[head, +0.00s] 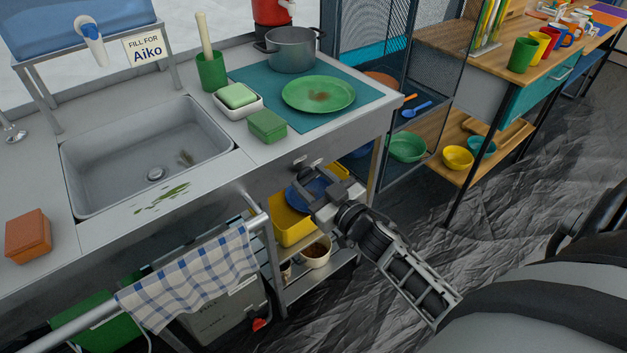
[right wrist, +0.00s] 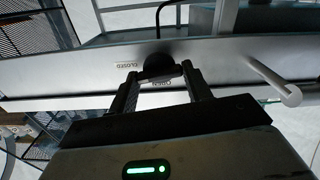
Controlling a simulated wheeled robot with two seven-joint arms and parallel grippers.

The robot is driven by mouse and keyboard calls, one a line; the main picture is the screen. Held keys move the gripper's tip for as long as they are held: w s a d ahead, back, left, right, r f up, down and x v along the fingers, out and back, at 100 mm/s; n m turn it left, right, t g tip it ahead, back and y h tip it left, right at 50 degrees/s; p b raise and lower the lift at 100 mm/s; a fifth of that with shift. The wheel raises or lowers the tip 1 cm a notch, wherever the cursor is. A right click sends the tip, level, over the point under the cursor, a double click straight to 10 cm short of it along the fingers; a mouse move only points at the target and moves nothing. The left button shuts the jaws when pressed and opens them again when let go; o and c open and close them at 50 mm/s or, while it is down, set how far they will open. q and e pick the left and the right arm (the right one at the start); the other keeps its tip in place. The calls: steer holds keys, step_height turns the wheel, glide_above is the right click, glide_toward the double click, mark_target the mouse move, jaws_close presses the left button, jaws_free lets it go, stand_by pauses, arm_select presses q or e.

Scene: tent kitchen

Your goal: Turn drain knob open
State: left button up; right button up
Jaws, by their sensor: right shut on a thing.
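The drain knob (right wrist: 158,66) is a dark round knob on the grey front panel of the sink counter. In the right wrist view it sits between the two fingers of my right gripper (right wrist: 160,76), which is shut on it. A CLOSED label (right wrist: 126,64) is on the panel to the left of the knob, and a second label below it is partly hidden. In the head view my right gripper (head: 312,172) is at the counter front, hiding most of the knob. The sink (head: 150,155) has a round drain (head: 155,174) and food scraps. My left gripper is out of view.
A towel rail (head: 258,221) with a checked cloth (head: 190,276) sticks out left of my right gripper. A mesh cabinet (head: 437,80) stands to the right. Open floor lies at right.

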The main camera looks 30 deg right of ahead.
steer(key=n, duration=0.2)
steer(key=shift+n, duration=0.3)
steer(key=n, duration=0.4)
steer(key=shift+f+n, duration=0.1)
steer(key=shift+n, duration=0.2)
steer(key=n, duration=0.3)
steer(key=shift+a+n+b, duration=0.1)
steer(key=shift+n+b, duration=0.2)
steer(key=shift+b, duration=0.05)
steer(key=shift+f+n, duration=0.1)
steer(key=shift+n, duration=0.8)
arm_select(q)
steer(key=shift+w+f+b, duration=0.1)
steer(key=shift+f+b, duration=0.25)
steer(key=shift+b, duration=0.2)
arm_select(e)
steer(key=shift+n, duration=1.8)
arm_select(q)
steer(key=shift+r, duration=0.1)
arm_select(e)
steer(key=o, duration=1)
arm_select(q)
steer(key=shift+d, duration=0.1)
